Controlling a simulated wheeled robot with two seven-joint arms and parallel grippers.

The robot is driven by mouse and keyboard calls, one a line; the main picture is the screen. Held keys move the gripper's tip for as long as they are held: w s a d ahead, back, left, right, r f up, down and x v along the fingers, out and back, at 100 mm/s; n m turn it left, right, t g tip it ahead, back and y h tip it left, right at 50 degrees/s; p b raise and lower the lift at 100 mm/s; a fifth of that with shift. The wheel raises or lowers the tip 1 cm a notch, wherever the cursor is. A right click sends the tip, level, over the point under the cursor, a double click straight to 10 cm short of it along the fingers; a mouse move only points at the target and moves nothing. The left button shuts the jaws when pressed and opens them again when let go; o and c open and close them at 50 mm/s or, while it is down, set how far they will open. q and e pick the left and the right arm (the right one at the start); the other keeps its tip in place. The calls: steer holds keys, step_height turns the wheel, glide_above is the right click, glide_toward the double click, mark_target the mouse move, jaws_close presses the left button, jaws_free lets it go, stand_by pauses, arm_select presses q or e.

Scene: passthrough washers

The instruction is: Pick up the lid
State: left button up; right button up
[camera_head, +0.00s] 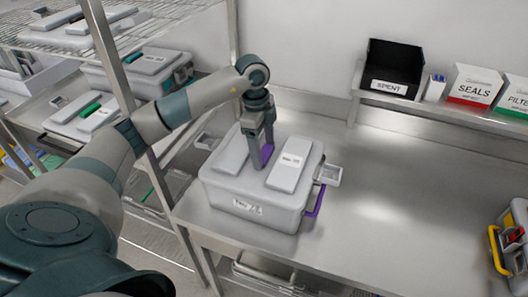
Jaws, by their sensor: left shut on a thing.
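A grey box (245,208) with a label on its front stands on the steel table. Its grey lid (228,162) lies on top, with two raised light pads and a purple handle (267,152) between them. My left gripper (261,160) reaches down from above and is shut on the purple handle in the middle of the lid. The lid looks seated on the box; I cannot tell if there is any gap. The fingers hide part of the handle. My right gripper is not in view.
A small grey tray (328,175) and a purple latch (317,200) stick out on the box's right side. The steel table (390,215) is clear to the right up to a yellow-handled box (514,240). A rack post (118,75) stands left. A black SPENT bin (392,68) sits on the back shelf.

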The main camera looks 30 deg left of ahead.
mark_target(264, 152)
arm_select(q)
steer(key=shift+r, duration=0.2)
steer(key=shift+r+p, duration=0.75)
steer(key=shift+r, duration=0.15)
step_height(264, 152, up, 2)
steer(key=shift+r+p, duration=0.15)
steer(key=shift+p, duration=0.65)
steer(key=s+d+r+p, duration=0.2)
steer(key=s+p, duration=0.1)
steer(key=shift+d+r, duration=0.3)
steer(key=shift+d, duration=0.05)
steer(key=s+d+r, duration=0.4)
steer(key=s+d, duration=0.1)
steer(key=shift+s, duration=0.35)
steer(key=shift+r, duration=0.15)
steer(key=shift+r, duration=2.35)
